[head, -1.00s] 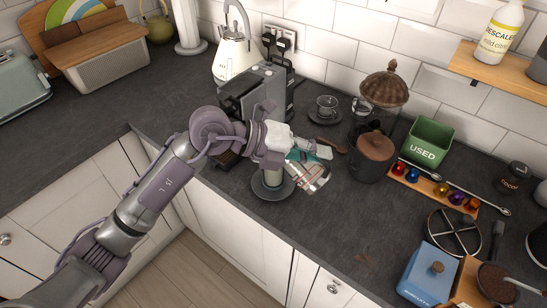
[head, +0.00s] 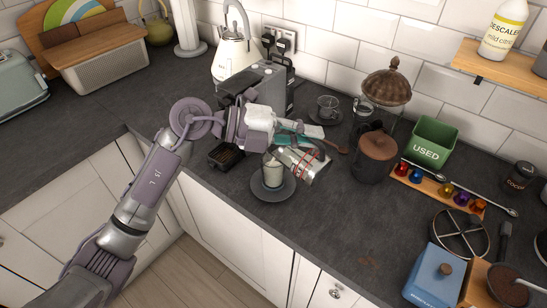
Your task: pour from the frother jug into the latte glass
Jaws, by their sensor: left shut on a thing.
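The frother jug (head: 304,164) is silver with red lines on its side. My left gripper (head: 287,140) is shut on it and holds it strongly tilted, above the worktop. The latte glass (head: 273,172) is clear with pale contents and stands upright on a dark round saucer (head: 272,192). The jug's left end is close to the glass's rim, on its right side. I cannot make out a stream, and the gripper's fingertips are partly hidden. My right gripper is not in view.
A coffee machine (head: 268,84) stands behind my left arm. A glass cup (head: 327,106) on a saucer and a dark wooden-lidded canister (head: 375,155) are to the right. A capsule rack (head: 432,186) lies farther right.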

